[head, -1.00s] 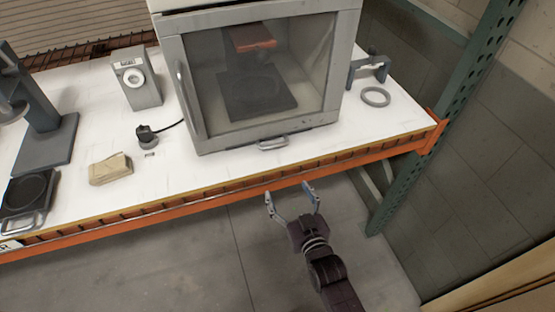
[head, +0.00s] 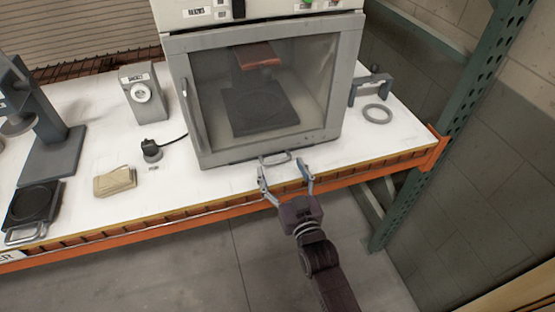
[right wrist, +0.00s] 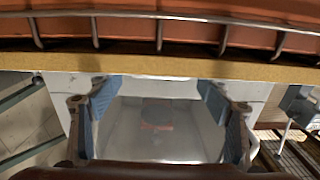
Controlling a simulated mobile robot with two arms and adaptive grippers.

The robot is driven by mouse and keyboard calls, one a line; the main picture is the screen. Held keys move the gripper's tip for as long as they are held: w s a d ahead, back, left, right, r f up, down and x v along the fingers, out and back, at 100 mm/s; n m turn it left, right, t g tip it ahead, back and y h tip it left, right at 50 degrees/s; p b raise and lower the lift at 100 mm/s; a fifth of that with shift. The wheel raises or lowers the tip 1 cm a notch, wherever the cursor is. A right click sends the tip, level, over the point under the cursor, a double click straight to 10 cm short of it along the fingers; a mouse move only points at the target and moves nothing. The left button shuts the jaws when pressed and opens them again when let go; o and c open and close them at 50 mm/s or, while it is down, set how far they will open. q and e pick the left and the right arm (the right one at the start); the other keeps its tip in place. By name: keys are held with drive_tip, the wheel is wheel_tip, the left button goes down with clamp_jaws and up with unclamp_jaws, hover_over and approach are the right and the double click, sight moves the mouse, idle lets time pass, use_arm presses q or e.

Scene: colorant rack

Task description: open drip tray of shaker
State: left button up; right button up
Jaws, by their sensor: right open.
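The shaker (head: 187,60) is a grey cabinet with a large window, standing on the white shelf. A small grey drip tray handle (head: 275,160) sticks out at the bottom of its front. The tray looks pushed in. My right gripper (head: 285,172) is open and empty at the shelf's front edge, its fingertips just in front of the handle, one towards each side of it. I cannot tell whether they touch it. In the right wrist view the two blue-grey fingers (right wrist: 160,100) are wide apart, with the shaker window (right wrist: 155,125) behind; the handle cannot be made out there. My left gripper is out of view.
The orange shelf beam (head: 170,225) runs close under my right gripper. On the shelf (head: 200,185) are a tan packet (head: 115,181), a grey dial device (head: 142,92), a black plug (head: 151,149) and a grey ring (head: 377,114). A green rack post (head: 440,150) stands to the right.

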sight(278, 163)
drive_tip(key=shift+x, duration=1.75)
drive_tip(key=shift+c, duration=0.5)
